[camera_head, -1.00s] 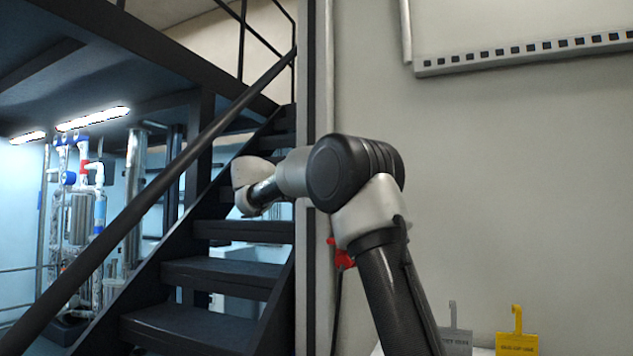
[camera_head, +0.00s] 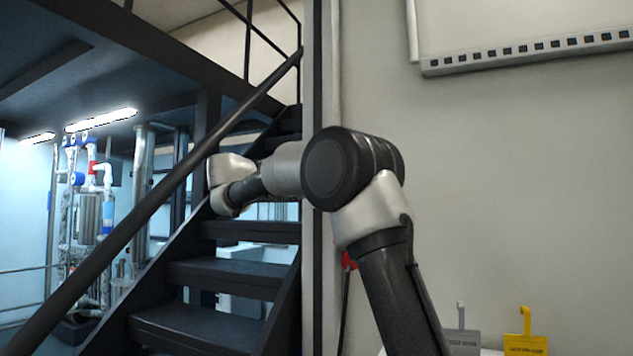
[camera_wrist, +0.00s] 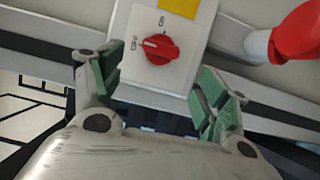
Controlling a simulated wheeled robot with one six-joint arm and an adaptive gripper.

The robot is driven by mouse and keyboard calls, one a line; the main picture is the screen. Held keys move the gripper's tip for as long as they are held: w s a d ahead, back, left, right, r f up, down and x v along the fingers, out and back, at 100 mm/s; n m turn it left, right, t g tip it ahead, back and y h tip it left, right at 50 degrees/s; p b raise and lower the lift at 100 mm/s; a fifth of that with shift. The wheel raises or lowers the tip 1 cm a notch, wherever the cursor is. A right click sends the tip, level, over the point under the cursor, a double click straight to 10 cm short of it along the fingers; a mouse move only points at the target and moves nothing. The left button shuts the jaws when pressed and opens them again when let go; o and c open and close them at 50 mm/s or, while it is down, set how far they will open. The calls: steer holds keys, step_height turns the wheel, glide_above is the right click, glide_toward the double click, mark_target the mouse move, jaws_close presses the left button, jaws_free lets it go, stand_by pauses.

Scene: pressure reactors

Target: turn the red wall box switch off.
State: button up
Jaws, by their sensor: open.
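In the wrist view, a red rotary knob (camera_wrist: 155,48) sits on a pale switch box plate (camera_wrist: 178,72). A white mark on the knob points left towards a small label. Another small label is above the knob; both are too small to read surely. My gripper (camera_wrist: 158,84) is open and empty, its green-padded fingers spread to either side below the knob. They appear apart from it. In the head view, the fingers and the switch box cannot be made out.
A red plug-like part (camera_wrist: 298,34) with a white collar is right of the box. In the head view, dark stairs (camera_head: 225,273) and a sloping handrail (camera_head: 150,202) are left of my arm.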

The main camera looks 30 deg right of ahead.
steer(key=shift+v, duration=2)
step_height(320, 180, down, 10)
steer(key=w+n+y, duration=0.2)
steer(key=n+y, duration=0.1)
steer(key=s+d+f+g+y, duration=0.15)
steer(key=s+f+y, duration=0.45)
steer(key=f, duration=0.6)
steer(key=s+f+m+y, duration=0.2)
steer(key=s+f, duration=0.2)
steer(key=s, duration=0.7)
steer(key=s+f+m+t+y, duration=0.1)
steer(key=s+f, duration=0.4)
steer(key=s, duration=0.7)
steer(key=s+f+m+y, duration=0.3)
steer(key=s+f+y, duration=0.2)
steer(key=s, duration=0.6)
steer(key=shift+s+d, duration=0.2)
steer(key=shift+d, duration=0.25)
